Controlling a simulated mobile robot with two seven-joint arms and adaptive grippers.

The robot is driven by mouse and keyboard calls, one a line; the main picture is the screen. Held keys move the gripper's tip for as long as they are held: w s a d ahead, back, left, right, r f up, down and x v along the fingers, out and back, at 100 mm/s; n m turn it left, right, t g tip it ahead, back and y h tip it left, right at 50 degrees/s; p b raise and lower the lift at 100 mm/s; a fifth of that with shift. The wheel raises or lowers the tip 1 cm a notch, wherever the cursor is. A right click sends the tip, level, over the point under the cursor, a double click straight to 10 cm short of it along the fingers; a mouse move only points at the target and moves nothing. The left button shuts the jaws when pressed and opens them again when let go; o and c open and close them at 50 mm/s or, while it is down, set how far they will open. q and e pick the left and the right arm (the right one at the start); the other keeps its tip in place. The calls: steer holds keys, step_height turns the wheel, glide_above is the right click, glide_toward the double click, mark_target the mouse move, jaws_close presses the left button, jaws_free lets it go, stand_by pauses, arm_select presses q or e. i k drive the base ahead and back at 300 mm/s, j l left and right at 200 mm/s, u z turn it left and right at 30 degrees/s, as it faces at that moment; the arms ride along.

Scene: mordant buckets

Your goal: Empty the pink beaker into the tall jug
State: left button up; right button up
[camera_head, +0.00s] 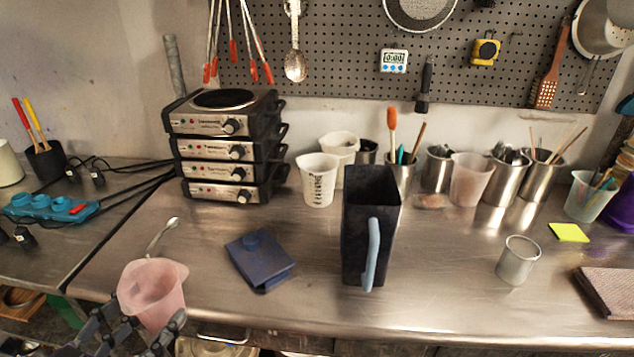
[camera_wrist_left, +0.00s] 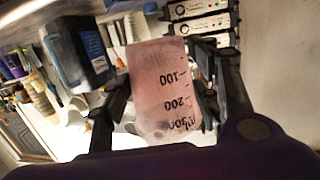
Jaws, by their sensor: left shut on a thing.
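The pink beaker (camera_head: 152,291) is at the lower left in the head view, at the table's front edge, nearly upright with its open mouth up. My left gripper (camera_head: 146,334) is shut on it from below and in front. In the left wrist view the pink beaker (camera_wrist_left: 164,90) shows black volume marks between the fingers of my left gripper (camera_wrist_left: 166,110). I cannot tell what is inside it. The tall jug (camera_head: 369,225) is black with a light blue handle (camera_head: 373,254) and stands upright and open on the steel table, well right of the beaker. My right gripper is not seen.
A spoon (camera_head: 162,236) lies behind the beaker. Stacked hot plates (camera_head: 222,148), a white measuring beaker (camera_head: 319,180) and steel cups stand behind. A metal cup (camera_head: 518,260) stands right of the jug.

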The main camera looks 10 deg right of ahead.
mark_target(372, 203)
steer(key=j+z, duration=0.1)
steer(key=j, duration=0.45)
steer(key=z, duration=0.9)
